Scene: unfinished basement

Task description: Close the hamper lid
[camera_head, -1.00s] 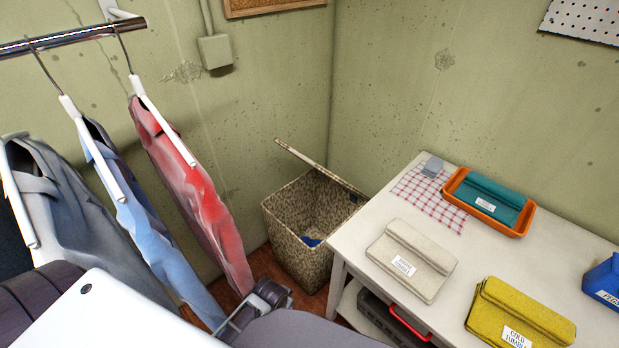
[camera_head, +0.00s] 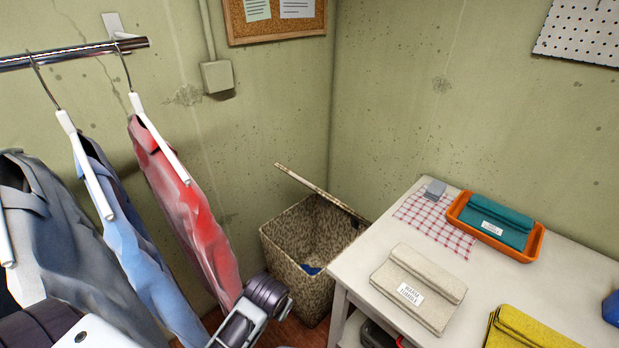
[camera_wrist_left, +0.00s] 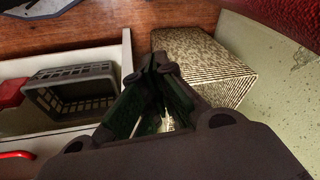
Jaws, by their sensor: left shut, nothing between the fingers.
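The hamper (camera_head: 298,285) is a speckled brown-and-cream box standing on the floor in the corner, left of the white table. Its lid (camera_head: 318,192) is raised and tilted, hinged at the right side, so the inside shows. A blue cloth (camera_head: 311,270) lies inside. The hamper (camera_wrist_left: 195,50) also shows in the left wrist view, past my fingertips. My left gripper (camera_wrist_left: 160,62) is shut and empty there; I cannot tell its exact distance from the hamper. In the head view only part of my left arm shows, in front of the hamper. My right gripper is not in view.
A rail with hanging grey, blue and red garments (camera_head: 187,205) stands left of the hamper. The white table (camera_head: 360,268), with folded cloths and an orange tray (camera_head: 535,245), borders it on the right. A grey crate (camera_wrist_left: 72,90) sits on the table's lower shelf.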

